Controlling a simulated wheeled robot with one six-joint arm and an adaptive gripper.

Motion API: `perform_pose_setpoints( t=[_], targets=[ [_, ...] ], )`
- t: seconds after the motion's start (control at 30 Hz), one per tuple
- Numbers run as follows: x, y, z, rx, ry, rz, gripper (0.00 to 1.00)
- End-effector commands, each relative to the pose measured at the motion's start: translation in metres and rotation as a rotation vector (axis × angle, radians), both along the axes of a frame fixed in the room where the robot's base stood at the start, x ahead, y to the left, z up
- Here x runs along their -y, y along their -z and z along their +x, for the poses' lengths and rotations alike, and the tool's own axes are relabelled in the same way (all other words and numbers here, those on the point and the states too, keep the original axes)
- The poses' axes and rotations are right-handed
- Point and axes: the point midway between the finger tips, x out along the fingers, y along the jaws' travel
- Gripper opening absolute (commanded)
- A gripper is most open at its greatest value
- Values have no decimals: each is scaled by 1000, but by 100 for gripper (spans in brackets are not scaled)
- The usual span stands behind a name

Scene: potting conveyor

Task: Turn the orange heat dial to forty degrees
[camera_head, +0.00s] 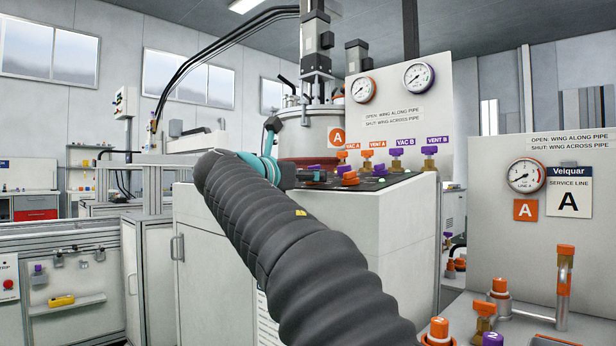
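My arm, in a ribbed dark sleeve, reaches from the lower right up to the dark control panel (395,183) on the white cabinet. My gripper (318,178) is small and dark beyond a teal wrist, low over the left part of this panel. An orange round knob (350,179), which looks like the heat dial, stands on the panel just right of the gripper tip. I cannot tell whether they touch. Its scale and pointer are too small to read. The fingers are too small and partly hidden to show open or shut.
Orange wing valves (367,163) and purple wing valves (397,161) stand behind the knob, below a white board (400,110) with two gauges. A steel vessel (300,135) stands behind the panel. At right, a bench with orange valves (484,320) stands before a gauge board (540,210).

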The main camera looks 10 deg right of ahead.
Motion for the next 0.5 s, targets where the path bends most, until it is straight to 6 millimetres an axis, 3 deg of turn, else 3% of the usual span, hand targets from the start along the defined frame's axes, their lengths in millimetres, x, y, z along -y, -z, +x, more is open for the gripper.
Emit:
perform_pose_setpoints(
  t=[0.43, 0.47, 0.5],
  targets=[
    [9, 0, 8, -1, 0, 1, 63],
    [9, 0, 8, -1, 0, 1, 61],
    [9, 0, 8, -1, 0, 1, 51]
  ],
)
